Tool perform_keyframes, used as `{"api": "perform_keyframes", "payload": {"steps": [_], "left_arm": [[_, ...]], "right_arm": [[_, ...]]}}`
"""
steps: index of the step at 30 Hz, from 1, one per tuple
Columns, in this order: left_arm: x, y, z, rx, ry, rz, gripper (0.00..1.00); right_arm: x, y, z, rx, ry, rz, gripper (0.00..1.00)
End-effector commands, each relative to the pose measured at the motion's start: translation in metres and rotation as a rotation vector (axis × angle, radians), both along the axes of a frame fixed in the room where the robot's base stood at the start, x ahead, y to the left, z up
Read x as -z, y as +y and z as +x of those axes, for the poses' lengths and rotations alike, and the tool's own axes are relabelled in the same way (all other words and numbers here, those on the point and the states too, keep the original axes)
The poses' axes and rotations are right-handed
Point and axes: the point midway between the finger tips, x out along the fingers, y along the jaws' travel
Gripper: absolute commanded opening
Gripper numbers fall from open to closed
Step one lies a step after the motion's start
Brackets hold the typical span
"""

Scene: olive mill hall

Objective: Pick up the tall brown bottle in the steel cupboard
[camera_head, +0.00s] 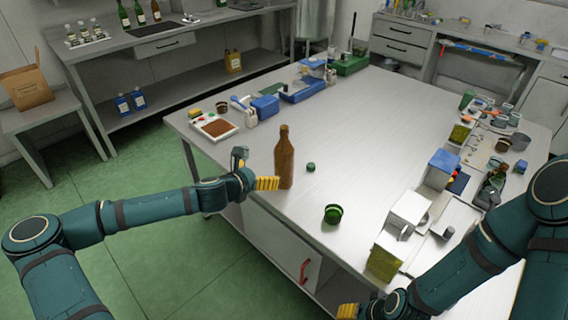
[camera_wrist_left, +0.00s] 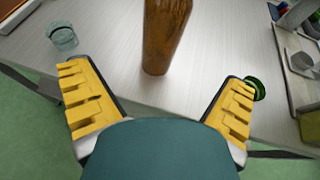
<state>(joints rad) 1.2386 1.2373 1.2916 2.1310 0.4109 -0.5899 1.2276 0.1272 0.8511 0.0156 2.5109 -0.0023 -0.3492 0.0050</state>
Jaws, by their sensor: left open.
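The tall brown bottle (camera_head: 285,160) stands upright on the steel table top (camera_head: 380,130) near its left edge, not inside a cupboard. In the left wrist view its lower part (camera_wrist_left: 164,35) stands ahead of the jaws, near the middle; its top is cut off. My left gripper (camera_head: 258,172) is beside the bottle, on its left. In the left wrist view the yellow-padded fingers (camera_wrist_left: 160,100) are wide apart with nothing between them. My right gripper (camera_head: 347,311) shows only partly at the bottom edge, so its opening is unclear. The cupboard under the table has a red handle (camera_head: 304,271).
A tray (camera_head: 214,130) and blue boxes line the back-left edge. The table's middle is clear.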

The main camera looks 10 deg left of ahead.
Motion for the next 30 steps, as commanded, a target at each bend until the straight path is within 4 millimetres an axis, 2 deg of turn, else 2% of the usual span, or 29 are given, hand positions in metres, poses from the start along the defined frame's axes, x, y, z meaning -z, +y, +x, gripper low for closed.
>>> {"api": "perform_keyframes", "payload": {"steps": [10,19,27,30], "left_arm": [[0.025,-0.021,0.054,0.005,0.001,0.001,1.0],[0.033,-0.028,0.074,0.006,0.0,0.004,1.0],[0.043,-0.041,0.108,0.006,0.0,0.003,1.0],[0.045,-0.043,0.114,0.006,0.0,0.004,1.0]], "right_arm": [[0.011,0.0,0.002,0.001,-0.005,-0.001,0.51],[0.015,0.0,0.003,0.002,-0.007,-0.001,0.51],[0.023,-0.001,0.004,0.002,-0.011,-0.003,0.51],[0.024,-0.001,0.005,0.002,-0.012,-0.003,0.51]]}}
